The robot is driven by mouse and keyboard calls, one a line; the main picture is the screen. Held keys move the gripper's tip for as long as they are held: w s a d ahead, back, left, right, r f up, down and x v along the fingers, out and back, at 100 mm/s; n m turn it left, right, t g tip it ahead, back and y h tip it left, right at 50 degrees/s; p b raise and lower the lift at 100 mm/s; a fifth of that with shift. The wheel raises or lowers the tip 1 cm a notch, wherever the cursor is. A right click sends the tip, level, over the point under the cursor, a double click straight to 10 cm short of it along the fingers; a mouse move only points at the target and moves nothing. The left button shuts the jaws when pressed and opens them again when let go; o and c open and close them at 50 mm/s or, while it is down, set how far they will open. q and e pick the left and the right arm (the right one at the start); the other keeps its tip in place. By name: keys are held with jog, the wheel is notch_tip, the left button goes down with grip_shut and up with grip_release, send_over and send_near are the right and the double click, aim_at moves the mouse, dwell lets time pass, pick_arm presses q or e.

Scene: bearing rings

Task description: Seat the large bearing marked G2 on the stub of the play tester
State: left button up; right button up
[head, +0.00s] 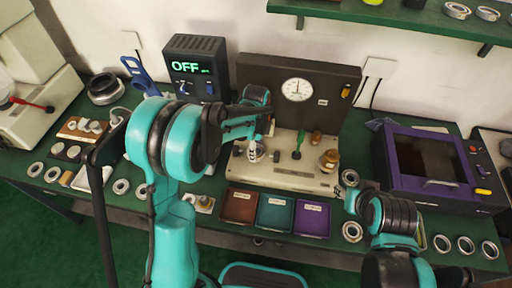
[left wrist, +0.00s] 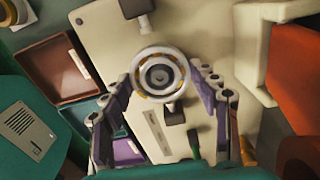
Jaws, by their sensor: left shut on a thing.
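The play tester has a cream base (head: 290,181) and a dark back panel with a round white dial (head: 297,89). My left gripper (head: 254,151) is low over the left part of that base. In the left wrist view its purple-grey fingers (left wrist: 163,84) are shut on a large bearing (left wrist: 159,63), one finger at each side. The bearing's face is toward the camera, with a grey round centre inside a dark ring. I cannot tell whether the stub is inside the bore, and no G2 mark is readable. My right gripper (head: 350,190) is right of the base, its opening unclear.
Brown (head: 239,206), green (head: 275,213) and purple (head: 312,218) trays stand before the tester. A box reading OFF (head: 197,68) is behind left; a purple-fronted machine (head: 430,165) is at right. Loose rings lie at both sides. A green-handled lever (head: 298,145) stands on the base.

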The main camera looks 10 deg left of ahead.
pick_arm(q)
jog(key=shift+f+b, duration=0.35)
jog(key=shift+f, duration=0.15)
jog(key=o, duration=1.6)
jog(key=shift+c, duration=0.2)
jog(key=shift+r, duration=0.1)
notch_tip(320, 180, up, 7)
jog(key=shift+f, duration=0.1)
jog(key=shift+w+r, duration=0.1)
jog(key=shift+r, duration=0.5)
jog(key=shift+c, duration=0.3)
jog(key=shift+r, duration=0.1)
